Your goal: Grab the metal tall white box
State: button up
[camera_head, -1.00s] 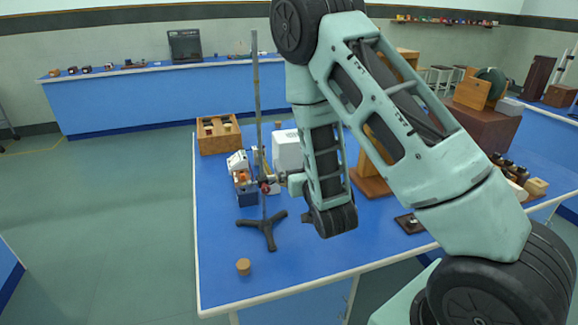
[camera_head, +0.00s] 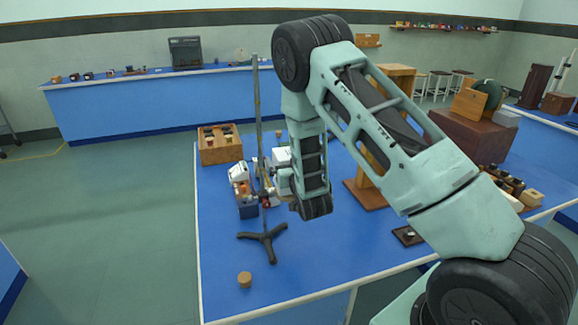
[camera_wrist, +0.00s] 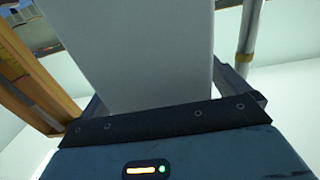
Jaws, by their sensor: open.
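The tall white box (camera_head: 282,157) stands on the blue bench. In the head view it is mostly hidden behind my forearm. In the wrist view its plain pale grey-white side (camera_wrist: 145,55) fills the upper middle. My gripper (camera_wrist: 165,95) is open, with one dark finger on each side of the box's near end. I cannot tell whether either finger touches it. In the head view the gripper is largely hidden by my arm and the stand.
A metal rod stand (camera_head: 259,150) with a black three-legged base rises just left of my gripper. A wooden frame (camera_head: 368,193) stands right.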

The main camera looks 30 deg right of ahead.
jog(key=shift+w+d, duration=0.1)
jog(key=shift+w, duration=0.1)
jog(key=c, duration=1.3)
jog(key=shift+r, duration=0.15)
